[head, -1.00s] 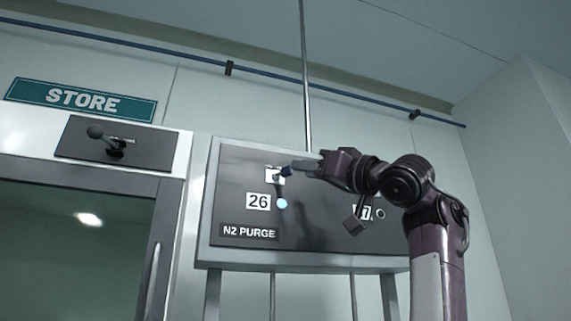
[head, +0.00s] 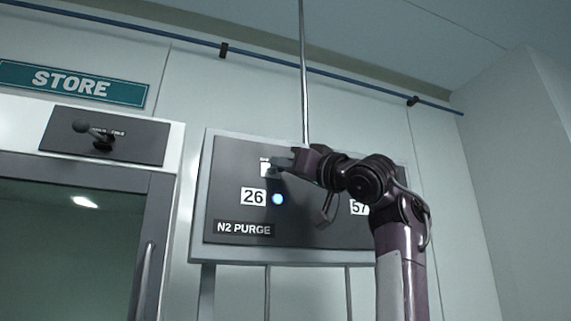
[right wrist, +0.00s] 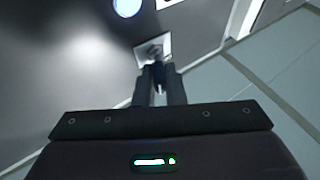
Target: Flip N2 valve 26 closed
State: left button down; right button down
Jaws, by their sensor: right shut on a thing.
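The N2 PURGE panel (head: 231,229) is a dark board in a pale frame on the wall. On it are the white label 26 (head: 253,197) and a lit pale-blue lamp (head: 278,199) beside it. Valve 26 is above them; its small white plate (head: 265,169) shows behind my fingertips, and its handle is mostly hidden by them. My right gripper (head: 279,165) is shut on the valve handle. In the right wrist view, the right gripper (right wrist: 159,76) has its fingers together at the white plate (right wrist: 153,47), with the lamp (right wrist: 127,7) at the top. My left gripper is not in view.
A label 57 (head: 359,208) is partly covered by my right arm. A STORE sign (head: 72,83) and a dark plate with a ball-ended lever (head: 82,127) are above a door at left. A blue pipe (head: 350,85) runs along the upper wall.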

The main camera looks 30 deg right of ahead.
jog(key=shift+a+m+h, duration=0.1)
jog(key=shift+m+h, duration=0.2)
jog(key=shift+h, duration=0.3)
jog(key=shift+a+f+m+t+h+b, duration=0.15)
jog(key=shift+m+t+h+b, duration=0.3)
jog(key=shift+h, duration=0.45)
jog(key=shift+w+a+m+g+h+p, duration=0.15)
jog(key=shift+a+m+g+h, duration=0.35)
jog(key=shift+m+g+h, duration=1.8)
jog(key=shift+w+a+m+t+h+p, duration=0.1)
jog(key=shift+a+m+t+h, duration=0.75)
jog(key=shift+h, duration=3.1)
jog(key=shift+w+a+m+g+h+p, duration=0.15)
jog(key=shift+m+g+h, duration=1.65)
jog(key=shift+h, duration=1.35)
jog(key=shift+m, duration=0.5)
jog(key=c, duration=1.5)
grip_release()
jog(key=shift+a, duration=0.1)
